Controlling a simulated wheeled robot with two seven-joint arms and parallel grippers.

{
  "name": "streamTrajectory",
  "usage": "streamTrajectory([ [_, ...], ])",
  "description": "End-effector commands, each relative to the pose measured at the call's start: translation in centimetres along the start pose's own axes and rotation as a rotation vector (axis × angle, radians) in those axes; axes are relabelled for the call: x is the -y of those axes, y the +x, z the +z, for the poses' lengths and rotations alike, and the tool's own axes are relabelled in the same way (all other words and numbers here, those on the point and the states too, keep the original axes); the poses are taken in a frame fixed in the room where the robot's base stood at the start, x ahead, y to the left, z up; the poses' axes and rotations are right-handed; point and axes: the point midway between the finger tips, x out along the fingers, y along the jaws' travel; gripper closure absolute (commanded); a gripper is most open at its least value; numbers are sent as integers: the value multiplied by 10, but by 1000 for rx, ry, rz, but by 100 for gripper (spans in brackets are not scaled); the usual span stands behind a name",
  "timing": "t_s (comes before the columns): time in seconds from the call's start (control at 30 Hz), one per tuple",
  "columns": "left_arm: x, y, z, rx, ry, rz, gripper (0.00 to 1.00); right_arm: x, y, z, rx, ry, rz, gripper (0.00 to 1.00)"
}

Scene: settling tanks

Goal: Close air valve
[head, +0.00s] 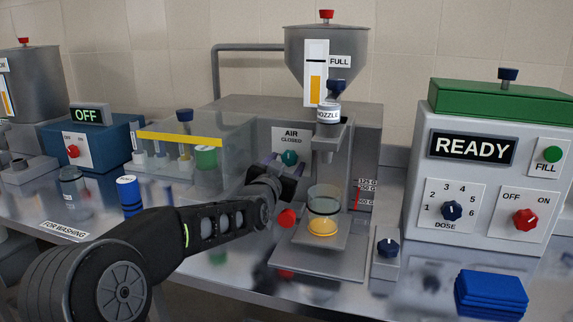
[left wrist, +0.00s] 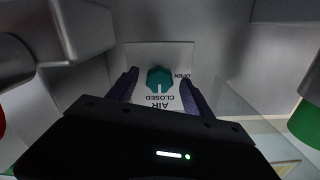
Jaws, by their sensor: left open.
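The air valve is a teal knob (head: 289,157) on a white plate marked AIR and CLOSED, on the grey dispenser's front. In the left wrist view the knob (left wrist: 160,78) shows upside down, with OPEN and CLOSED lettering around it. Its pale pointer mark appears to face the CLOSED lettering. My left gripper (head: 282,166) is in front of the plate. Its open dark purple fingers (left wrist: 160,88) lie on either side of the knob in that view. I cannot tell whether they touch it. My right gripper is not in view.
A glass jar with orange contents (head: 323,210) stands under the nozzle (head: 328,112), right of my left gripper. A clear-walled rack (head: 190,150) stands left. The READY machine (head: 472,190) and blue cloths (head: 491,292) are at right.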

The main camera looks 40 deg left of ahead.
Motion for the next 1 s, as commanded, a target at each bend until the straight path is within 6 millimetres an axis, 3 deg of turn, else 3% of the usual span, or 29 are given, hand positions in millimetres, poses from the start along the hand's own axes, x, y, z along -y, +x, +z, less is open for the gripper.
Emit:
streamTrajectory([
  [0.43,0,-65,0,-1,1,-1,41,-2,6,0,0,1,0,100],
  [1.0,0,-69,0,-1,0,0,41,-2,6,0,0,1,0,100],
])
